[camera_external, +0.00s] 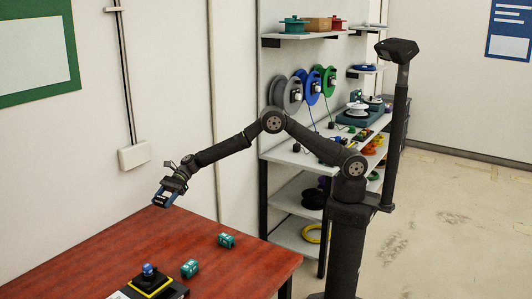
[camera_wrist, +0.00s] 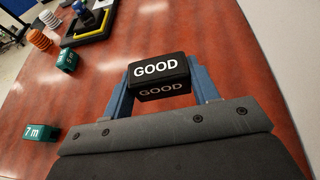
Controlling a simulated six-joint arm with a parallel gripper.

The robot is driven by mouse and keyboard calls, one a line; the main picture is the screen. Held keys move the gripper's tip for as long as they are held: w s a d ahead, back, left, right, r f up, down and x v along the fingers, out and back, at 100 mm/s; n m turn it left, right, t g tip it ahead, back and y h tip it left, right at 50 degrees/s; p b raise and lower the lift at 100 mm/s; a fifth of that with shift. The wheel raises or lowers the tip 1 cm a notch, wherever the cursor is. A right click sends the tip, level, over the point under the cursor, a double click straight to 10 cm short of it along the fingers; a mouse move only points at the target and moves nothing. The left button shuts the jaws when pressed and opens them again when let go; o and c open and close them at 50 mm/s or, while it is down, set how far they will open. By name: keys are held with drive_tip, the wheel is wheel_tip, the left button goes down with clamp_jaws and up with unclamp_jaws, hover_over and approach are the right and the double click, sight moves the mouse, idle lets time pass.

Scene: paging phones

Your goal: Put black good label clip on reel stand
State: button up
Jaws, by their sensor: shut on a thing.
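My gripper (camera_wrist: 161,88) is shut on the black GOOD label clip (camera_wrist: 160,68), which sits between its blue fingers with white lettering facing the wrist camera. In the external view my gripper (camera_external: 166,194) is above the far part of the red table, and the clip is too small there to make out clearly. A black stand with yellow edging (camera_external: 153,284) and a blue-topped post is at the table's lower part, apart from the gripper. It also shows at the upper left of the wrist view (camera_wrist: 88,30). I cannot tell for sure that it is the reel stand.
Two green label blocks (camera_external: 226,240) (camera_external: 190,269) lie on the red table (camera_external: 110,262); one reads 7 m. Orange (camera_wrist: 39,40) and white stacks stand near the black stand. A shelf (camera_external: 290,153) with grey, blue and green reels stands behind my arm.

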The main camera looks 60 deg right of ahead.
hover_over(158, 235)
wheel_tip(158, 235, down, 5)
drive_tip(key=shift+a+f, duration=0.1)
drive_tip(key=shift+f, duration=1.8)
drive_tip(key=shift+f, duration=0.2)
drive_tip(key=o, duration=1)
drive_tip(key=shift+c, duration=0.2)
drive_tip(key=shift+o, duration=0.4)
drive_tip(key=v, duration=1.7)
drive_tip(key=shift+s+d+f, duration=0.15)
drive_tip(key=shift+d, duration=0.15)
